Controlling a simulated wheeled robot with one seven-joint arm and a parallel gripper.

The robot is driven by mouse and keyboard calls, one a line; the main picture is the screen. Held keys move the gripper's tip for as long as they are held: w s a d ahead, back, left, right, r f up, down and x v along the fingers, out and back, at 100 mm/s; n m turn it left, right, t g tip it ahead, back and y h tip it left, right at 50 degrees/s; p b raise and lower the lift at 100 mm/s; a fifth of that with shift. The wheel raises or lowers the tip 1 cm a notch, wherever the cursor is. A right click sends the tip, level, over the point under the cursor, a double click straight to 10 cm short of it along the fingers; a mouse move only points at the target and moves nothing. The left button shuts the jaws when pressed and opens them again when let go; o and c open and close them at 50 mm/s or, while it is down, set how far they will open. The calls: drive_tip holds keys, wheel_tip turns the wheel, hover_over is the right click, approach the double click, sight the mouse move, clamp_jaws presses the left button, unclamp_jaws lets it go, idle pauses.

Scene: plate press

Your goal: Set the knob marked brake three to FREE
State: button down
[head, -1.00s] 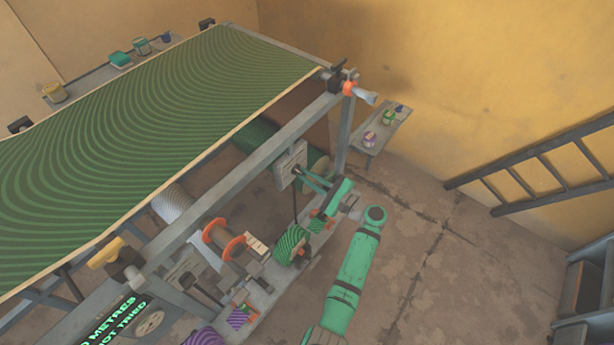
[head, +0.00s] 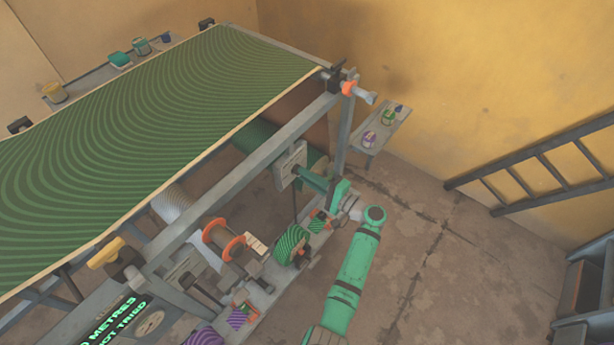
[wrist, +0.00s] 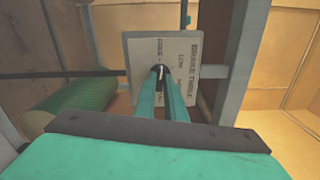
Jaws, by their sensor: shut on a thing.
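A grey plate (wrist: 148,50) with small lettering carries a dark round knob (wrist: 159,76) with a white pointer line. The lettering runs sideways in the wrist view; the top line looks like brake three, the smaller words are hard to read. In the wrist view the pointer line stands about upright in the picture. The plate (head: 284,168) also shows in the head view, on the side of the press frame. My gripper (wrist: 160,85) has its two green fingers on either side of the knob, shut on it. The fingers hide the knob's sides and the lower part of the plate.
The press frame's grey post (wrist: 238,60) stands close to the right of the plate in the wrist view. A green roller (wrist: 78,108) lies behind, lower left. Spools and a striped green roll (head: 292,246) sit on the lower shelf near my arm.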

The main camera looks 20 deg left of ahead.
drive_tip(key=shift+n, duration=0.8)
drive_tip(key=shift+d, duration=0.1)
drive_tip(key=c, duration=1.8)
unclamp_jaws()
drive_tip(key=shift+w, duration=0.1)
drive_tip(key=shift+s, duration=0.2)
drive_tip(key=v, duration=1)
drive_tip(key=shift+d, duration=0.2)
